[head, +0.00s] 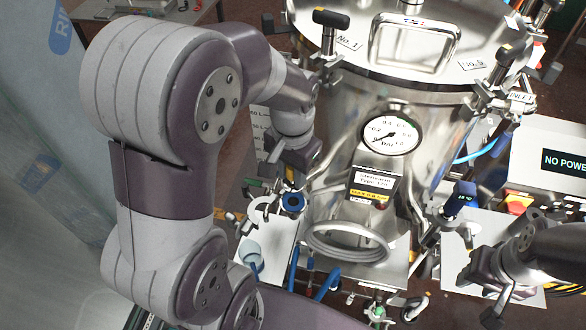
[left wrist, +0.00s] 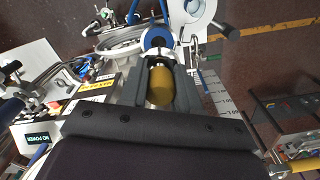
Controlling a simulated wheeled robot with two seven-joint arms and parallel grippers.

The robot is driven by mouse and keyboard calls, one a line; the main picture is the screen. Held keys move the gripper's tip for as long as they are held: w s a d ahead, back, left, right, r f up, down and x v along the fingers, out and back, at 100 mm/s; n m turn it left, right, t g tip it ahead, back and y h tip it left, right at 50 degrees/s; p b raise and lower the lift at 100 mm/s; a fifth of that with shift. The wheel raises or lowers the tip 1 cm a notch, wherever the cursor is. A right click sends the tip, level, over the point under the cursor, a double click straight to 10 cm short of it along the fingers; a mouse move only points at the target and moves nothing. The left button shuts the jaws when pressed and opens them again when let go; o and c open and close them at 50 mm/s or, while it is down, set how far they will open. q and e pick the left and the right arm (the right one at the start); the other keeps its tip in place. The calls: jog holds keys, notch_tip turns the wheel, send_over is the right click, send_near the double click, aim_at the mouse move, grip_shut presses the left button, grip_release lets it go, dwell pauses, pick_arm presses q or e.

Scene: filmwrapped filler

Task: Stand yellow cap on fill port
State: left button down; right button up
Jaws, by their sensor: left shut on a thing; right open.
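The yellow cap (left wrist: 161,86) is between the two fingers of my left gripper (left wrist: 164,72) in the left wrist view, and the fingers are shut on it. In the head view my left gripper (head: 296,172) is in front of the steel vessel's left side, and I cannot make out the cap there. My right gripper (head: 484,284) is open and empty at the lower right.
The steel vessel (head: 340,120) with a pressure gauge (head: 391,134) fills the middle. Clamps and blue hoses (head: 326,284) surround its base. A control box reading NO POWER (head: 545,158) stands at the right. Plastic sheeting (head: 40,200) hangs at the left.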

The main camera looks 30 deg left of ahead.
aim_at(293, 183)
pick_arm(q)
jog(key=shift+w+f, duration=0.15)
jog(key=shift+f, duration=0.3)
jog(key=shift+f+b, duration=0.3)
jog(key=shift+b, duration=0.1)
jog(key=shift+s+d+f+b, duration=0.2)
jog(key=shift+s+f+b, duration=0.15)
jog(key=shift+f+b, duration=0.2)
jog(key=shift+f, duration=0.35)
jog(key=shift+f+b, duration=0.3)
jog(key=shift+b, duration=0.05)
jog(key=shift+w+a+f, duration=0.15)
jog(key=shift+w+f, duration=0.05)
jog(key=shift+f, duration=0.05)
jog(key=shift+s, duration=0.15)
